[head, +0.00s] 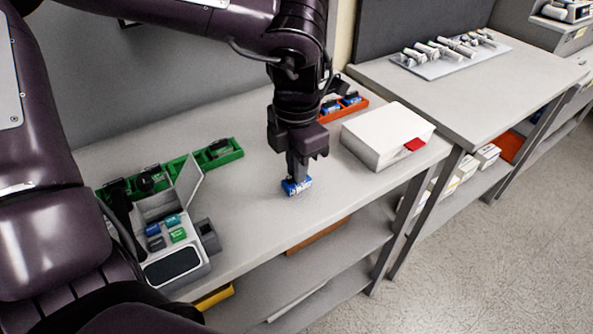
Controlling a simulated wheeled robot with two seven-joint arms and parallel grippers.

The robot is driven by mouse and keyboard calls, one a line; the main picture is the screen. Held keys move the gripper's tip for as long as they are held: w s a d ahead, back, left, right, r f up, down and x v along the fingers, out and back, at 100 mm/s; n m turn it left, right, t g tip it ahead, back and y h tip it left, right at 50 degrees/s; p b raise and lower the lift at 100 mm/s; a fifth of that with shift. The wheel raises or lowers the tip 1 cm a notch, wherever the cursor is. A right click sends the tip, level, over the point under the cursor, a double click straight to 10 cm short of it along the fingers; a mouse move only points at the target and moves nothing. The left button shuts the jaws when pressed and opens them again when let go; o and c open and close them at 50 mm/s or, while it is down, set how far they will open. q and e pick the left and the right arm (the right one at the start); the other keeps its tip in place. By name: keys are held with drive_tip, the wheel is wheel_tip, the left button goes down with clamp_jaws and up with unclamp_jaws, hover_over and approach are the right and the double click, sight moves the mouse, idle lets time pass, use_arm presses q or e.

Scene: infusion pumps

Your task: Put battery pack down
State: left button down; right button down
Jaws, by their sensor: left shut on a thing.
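A small blue battery pack (298,187) is between the fingers of my left gripper (297,176). I cannot tell whether the pack touches the bench. An open infusion pump (178,250) with its door raised stands on the bench at the left. Green and blue parts show inside it. My right gripper does not show.
A green tray (218,155) lies behind the pump. A red-orange tray (345,107) with blue packs is at the back. A white box (386,135) with a red tab stands at the right. The bench (262,215) is clear around the gripper.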

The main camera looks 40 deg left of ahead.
use_arm(q)
drive_tip(key=shift+f, duration=0.85)
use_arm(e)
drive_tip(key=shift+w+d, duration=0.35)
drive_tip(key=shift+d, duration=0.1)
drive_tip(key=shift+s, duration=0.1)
use_arm(q)
drive_tip(key=shift+f, duration=0.15)
drive_tip(key=c, duration=1.5)
unclamp_jaws()
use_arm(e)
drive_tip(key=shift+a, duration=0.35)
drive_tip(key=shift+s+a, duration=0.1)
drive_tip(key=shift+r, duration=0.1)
